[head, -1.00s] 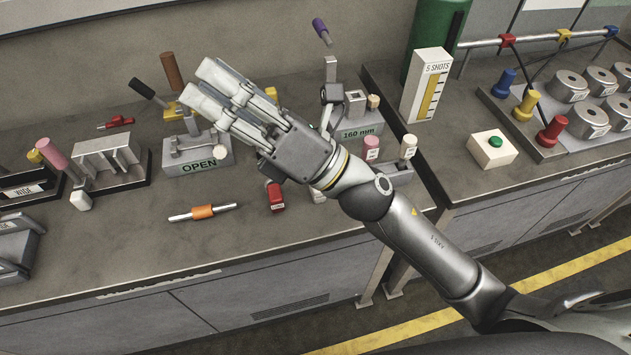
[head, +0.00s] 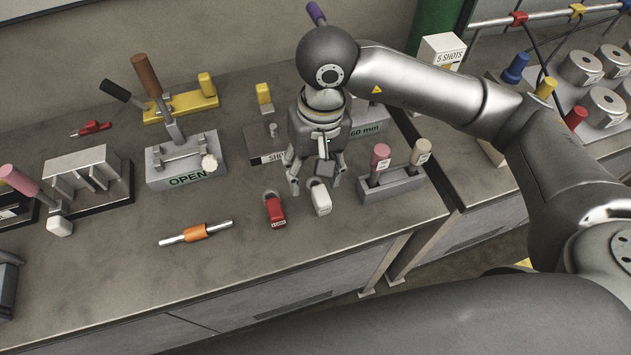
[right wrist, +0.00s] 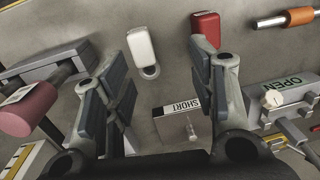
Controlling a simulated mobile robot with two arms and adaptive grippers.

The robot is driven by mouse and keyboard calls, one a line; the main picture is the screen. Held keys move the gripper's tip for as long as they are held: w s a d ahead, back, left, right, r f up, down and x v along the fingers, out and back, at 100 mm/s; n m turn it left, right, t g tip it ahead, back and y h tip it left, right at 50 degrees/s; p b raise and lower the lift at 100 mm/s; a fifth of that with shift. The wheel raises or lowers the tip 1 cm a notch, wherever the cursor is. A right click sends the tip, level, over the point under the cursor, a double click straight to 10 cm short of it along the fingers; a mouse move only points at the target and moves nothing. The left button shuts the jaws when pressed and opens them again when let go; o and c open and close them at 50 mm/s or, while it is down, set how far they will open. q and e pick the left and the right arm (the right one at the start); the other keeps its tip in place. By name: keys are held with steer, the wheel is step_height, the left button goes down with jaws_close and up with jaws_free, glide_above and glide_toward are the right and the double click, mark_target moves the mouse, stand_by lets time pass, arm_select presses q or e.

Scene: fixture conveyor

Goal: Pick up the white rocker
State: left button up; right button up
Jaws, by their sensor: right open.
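The white rocker (head: 321,200) lies on the bench near its front edge, just right of a red rocker (head: 275,210). In the right wrist view the white rocker (right wrist: 142,48) shows ahead of the fingers, between their lines, and the red rocker (right wrist: 206,27) lies to its right. My right gripper (head: 311,184) points down over the bench, right behind the white rocker. Its fingers are spread and empty, and it also shows in the right wrist view (right wrist: 160,95). I cannot tell its exact height. My left gripper is not in view.
A holder (head: 392,186) with a pink-capped and a cream-capped peg stands close on the right. The OPEN fixture (head: 186,166) and an orange-banded rod (head: 196,232) are to the left. A block marked SHORT (head: 264,145) is behind. Bare bench lies in front.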

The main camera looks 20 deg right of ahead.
mark_target(321, 192)
steer(key=shift+w+d+r+h, duration=0.1)
steer(key=shift+w+d+h, duration=0.45)
steer(key=shift+d, duration=0.3)
steer(key=shift+w+d, duration=0.2)
steer(key=shift+d, duration=0.1)
step_height(321, 192, down, 5)
steer(key=shift+s+f+p, duration=0.15)
steer(key=shift+f+p, duration=0.05)
steer(key=shift+p, duration=0.4)
steer(key=f, duration=0.1)
steer(key=f+p, duration=0.1)
steer(key=f, duration=0.1)
steer(key=f+p, duration=0.1)
steer(key=shift+s+a+f, duration=0.2)
steer(key=shift+a+f, duration=0.05)
steer(key=shift+f, duration=0.35)
steer(key=shift+w, duration=0.1)
steer(key=shift+c, duration=0.2)
jaws_close()
